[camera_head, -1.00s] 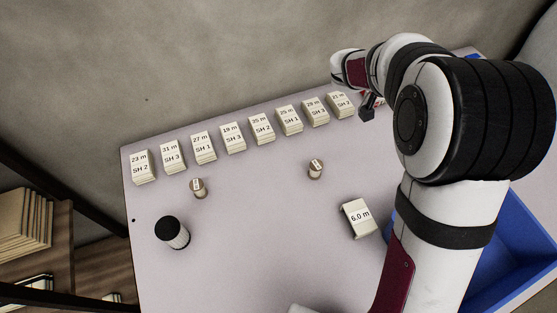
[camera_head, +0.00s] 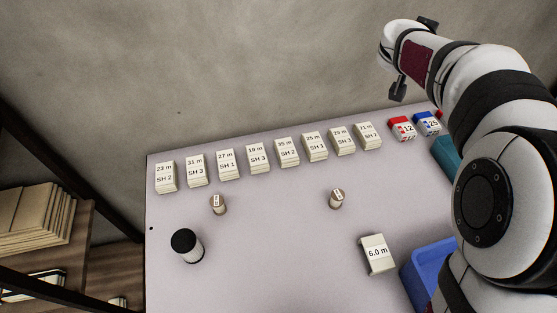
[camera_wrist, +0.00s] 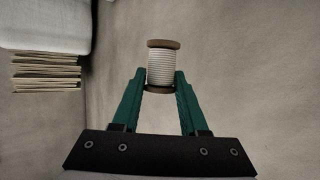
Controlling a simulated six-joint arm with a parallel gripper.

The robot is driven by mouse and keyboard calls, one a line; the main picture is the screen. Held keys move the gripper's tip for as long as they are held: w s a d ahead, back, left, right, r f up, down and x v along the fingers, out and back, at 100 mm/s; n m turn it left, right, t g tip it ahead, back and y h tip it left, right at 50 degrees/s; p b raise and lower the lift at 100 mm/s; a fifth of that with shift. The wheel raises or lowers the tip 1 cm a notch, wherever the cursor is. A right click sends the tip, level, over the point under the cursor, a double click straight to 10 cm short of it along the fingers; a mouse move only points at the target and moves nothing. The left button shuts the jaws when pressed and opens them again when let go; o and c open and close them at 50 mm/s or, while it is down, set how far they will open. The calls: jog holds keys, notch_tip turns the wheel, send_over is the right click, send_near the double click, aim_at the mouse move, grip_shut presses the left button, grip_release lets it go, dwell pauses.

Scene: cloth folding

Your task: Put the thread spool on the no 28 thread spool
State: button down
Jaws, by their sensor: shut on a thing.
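My gripper (camera_wrist: 161,88) is shut on a thread spool (camera_wrist: 163,66) with white thread and brown ends. The spool stands upright between the green fingertips in the wrist view. In the head view the fingertips and held spool cannot be made out; my wrist is raised at the upper right, against the wall. Two small spools stand apart on the table: one at the left (camera_head: 217,204) and one right of the middle (camera_head: 337,198). Both have small labels whose numbers I cannot read, so I cannot tell which is no 28.
A row of labelled card stacks (camera_head: 257,157) lines the table's back edge. Red (camera_head: 402,128) and blue (camera_head: 427,123) boxes stand at its right end. A black-capped cylinder (camera_head: 187,245), a 6.0 m block (camera_head: 377,254) and a blue bin (camera_head: 432,262) are nearer. The table's middle is clear.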

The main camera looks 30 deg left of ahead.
jog(key=s+a+n+g+y, duration=0.1)
jog(key=a+n+y, duration=0.55)
jog(key=a, duration=0.45)
jog(key=n+g+y, duration=0.6)
jog(key=n+g, duration=1.4)
send_over(217, 201)
notch_tip(217, 201, down, 25)
jog(key=shift+r, duration=0.1)
notch_tip(217, 201, down, 4)
jog(key=shift+f, duration=0.1)
jog(key=shift+f, duration=0.1)
